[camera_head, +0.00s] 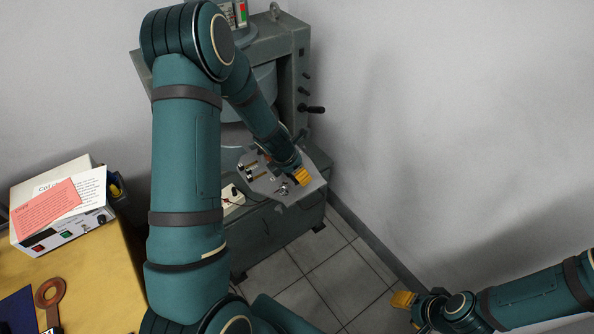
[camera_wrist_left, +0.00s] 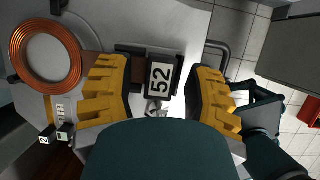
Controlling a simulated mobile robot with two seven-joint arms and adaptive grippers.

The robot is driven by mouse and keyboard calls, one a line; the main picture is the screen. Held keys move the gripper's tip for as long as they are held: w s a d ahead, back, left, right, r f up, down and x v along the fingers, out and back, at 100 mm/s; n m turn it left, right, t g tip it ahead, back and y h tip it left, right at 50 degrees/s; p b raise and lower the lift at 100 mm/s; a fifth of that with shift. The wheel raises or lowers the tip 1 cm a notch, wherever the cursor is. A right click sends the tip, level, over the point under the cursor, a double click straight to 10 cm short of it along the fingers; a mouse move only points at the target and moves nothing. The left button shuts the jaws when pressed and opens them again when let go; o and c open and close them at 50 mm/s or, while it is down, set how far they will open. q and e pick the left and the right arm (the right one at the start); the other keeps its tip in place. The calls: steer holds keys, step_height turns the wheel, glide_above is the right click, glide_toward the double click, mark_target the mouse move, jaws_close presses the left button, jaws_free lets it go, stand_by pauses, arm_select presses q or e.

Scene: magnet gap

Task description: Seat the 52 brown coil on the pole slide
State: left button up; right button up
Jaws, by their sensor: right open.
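My left gripper (camera_head: 303,177) is over the grey pole slide (camera_head: 312,193) at the front of the magnet. In the left wrist view its yellow fingers (camera_wrist_left: 159,95) stand on both sides of a dark brown block with a white 52 label (camera_wrist_left: 161,79); whether they press on it is unclear. A round copper-brown coil (camera_wrist_left: 17,52) lies to the left in that view. My right gripper (camera_head: 405,300) is open, at the lower right, far from the slide.
The magnet's grey frame (camera_head: 292,60) with side handles stands behind the slide. A yellow table (camera_head: 85,275) at left holds another brown ring (camera_head: 40,297) with a tag, a power supply (camera_head: 70,236) and a pink sheet (camera_head: 45,205). Tiled floor (camera_head: 320,270) is clear.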

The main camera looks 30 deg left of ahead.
arm_select(q)
steer(key=v, duration=1.2)
stand_by(0.6)
